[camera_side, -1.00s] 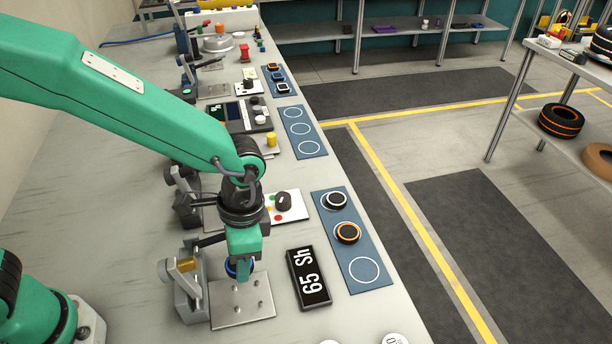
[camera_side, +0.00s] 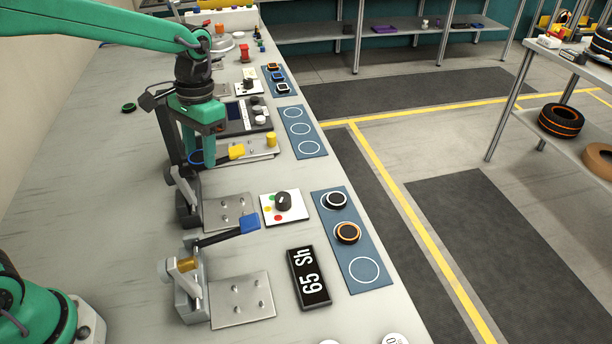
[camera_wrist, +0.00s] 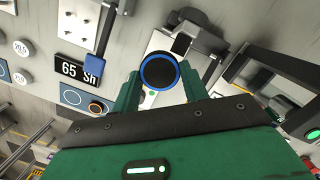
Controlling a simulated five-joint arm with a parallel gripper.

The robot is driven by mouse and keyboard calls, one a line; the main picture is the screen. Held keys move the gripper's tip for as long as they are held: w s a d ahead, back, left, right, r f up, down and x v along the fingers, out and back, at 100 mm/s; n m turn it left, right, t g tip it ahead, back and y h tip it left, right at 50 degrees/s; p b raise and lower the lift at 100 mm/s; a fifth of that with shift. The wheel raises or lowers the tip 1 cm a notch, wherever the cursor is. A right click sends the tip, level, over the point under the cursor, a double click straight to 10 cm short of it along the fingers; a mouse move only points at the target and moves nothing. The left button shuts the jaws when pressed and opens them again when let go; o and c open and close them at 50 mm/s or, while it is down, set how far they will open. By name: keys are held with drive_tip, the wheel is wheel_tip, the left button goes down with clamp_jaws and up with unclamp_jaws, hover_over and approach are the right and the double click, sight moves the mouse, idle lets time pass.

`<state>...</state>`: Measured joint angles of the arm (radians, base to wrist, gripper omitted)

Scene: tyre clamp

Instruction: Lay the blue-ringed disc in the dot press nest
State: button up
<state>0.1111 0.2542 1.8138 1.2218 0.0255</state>
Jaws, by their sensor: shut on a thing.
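My gripper (camera_side: 200,154) is shut on the blue-ringed disc, a black disc with a blue rim, which shows at its left edge in the side view (camera_side: 194,158). In the wrist view the disc (camera_wrist: 158,71) sits between the green fingers (camera_wrist: 160,88). The gripper is raised above the bench, behind the middle clamp's metal plate (camera_side: 232,212). A near clamp has a bare pegged plate (camera_side: 242,300) and a lever with a blue grip (camera_side: 250,223). A lever with a yellow grip (camera_side: 237,152) is beside my gripper.
A white panel with a knob and coloured dots (camera_side: 284,206) stands beside the middle plate. A black "65 Sh" display (camera_side: 308,277) is beside the near plate. A blue mat (camera_side: 352,240) holds a white-ringed and an orange-ringed disc, with one empty circle. A farther mat (camera_side: 303,132) is empty.

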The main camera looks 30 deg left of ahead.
drive_tip(key=shift+n, duration=0.8)
drive_tip(key=a, duration=0.1)
drive_tip(key=a+r, duration=0.1)
drive_tip(key=a, duration=0.1)
drive_tip(key=w+a, duration=0.1)
drive_tip(key=shift+a+r, duration=0.25)
drive_tip(key=shift+r, duration=0.15)
drive_tip(key=shift+m, duration=0.9)
drive_tip(key=s+d+f, duration=0.1)
drive_tip(key=d+f, duration=0.1)
drive_tip(key=d, duration=0.3)
drive_tip(key=s+d+f, duration=0.2)
drive_tip(key=d, duration=0.3)
drive_tip(key=s+d+f, duration=0.1)
drive_tip(key=d, duration=0.4)
drive_tip(key=shift+s+d+f, duration=0.15)
drive_tip(key=shift+d+f, duration=0.15)
drive_tip(key=shift+f, duration=0.1)
drive_tip(key=shift+a, duration=0.1)
hover_over(233, 210)
drive_tip(key=f, duration=0.7)
drive_tip(key=shift+w, duration=0.3)
drive_tip(key=shift+f, duration=2)
drive_tip(key=shift+f, duration=0.7)
